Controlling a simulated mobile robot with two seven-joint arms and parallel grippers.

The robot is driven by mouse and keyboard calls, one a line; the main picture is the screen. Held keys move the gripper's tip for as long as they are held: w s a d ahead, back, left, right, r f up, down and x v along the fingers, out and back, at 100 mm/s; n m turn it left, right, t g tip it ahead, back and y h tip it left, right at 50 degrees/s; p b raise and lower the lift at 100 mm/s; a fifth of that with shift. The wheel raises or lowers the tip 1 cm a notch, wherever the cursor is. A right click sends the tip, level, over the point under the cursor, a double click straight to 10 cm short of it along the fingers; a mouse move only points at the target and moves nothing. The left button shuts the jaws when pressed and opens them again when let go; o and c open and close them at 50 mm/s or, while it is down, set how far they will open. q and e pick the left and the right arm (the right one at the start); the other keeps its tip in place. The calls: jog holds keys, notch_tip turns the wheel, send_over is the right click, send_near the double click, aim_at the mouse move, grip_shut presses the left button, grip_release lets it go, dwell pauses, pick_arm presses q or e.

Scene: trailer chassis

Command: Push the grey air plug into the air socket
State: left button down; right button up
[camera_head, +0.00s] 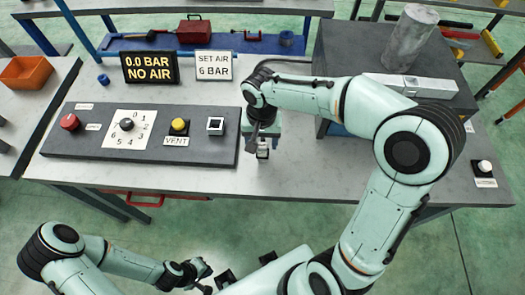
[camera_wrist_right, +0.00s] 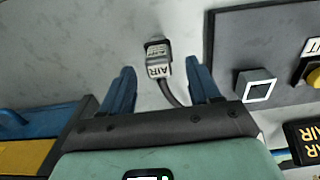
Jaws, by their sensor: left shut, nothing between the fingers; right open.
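The grey air plug (camera_wrist_right: 158,47) with an "AIR" label lies on the bench, off the panel, its dark cable running back between my right fingers in the right wrist view. In the head view the plug (camera_head: 263,153) shows just below my right gripper (camera_head: 262,138). My right gripper (camera_wrist_right: 161,78) is open, a finger on either side of the plug's line, with gaps on both sides. The air socket (camera_head: 215,125), a dark block with a white square outline, sits on the panel left of the plug; the socket (camera_wrist_right: 257,88) also shows in the wrist view. My left gripper (camera_head: 198,273) is shut and empty, low in front of the bench.
The dark control panel (camera_head: 75,148) carries a red button (camera_head: 70,122), a dial (camera_head: 127,125) and a yellow vent button (camera_head: 179,126). A sign (camera_head: 149,67) reads "0.0 BAR NO AIR". Bare bench (camera_head: 310,175) lies right of the plug.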

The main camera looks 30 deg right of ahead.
aim_at(262, 145)
jog(key=shift+d+f, duration=0.15)
jog(key=shift+f, duration=1.4)
jog(key=c, duration=1.1)
jog(key=shift+w, duration=0.1)
jog(key=shift+c, duration=0.2)
jog(key=shift+r, duration=0.2)
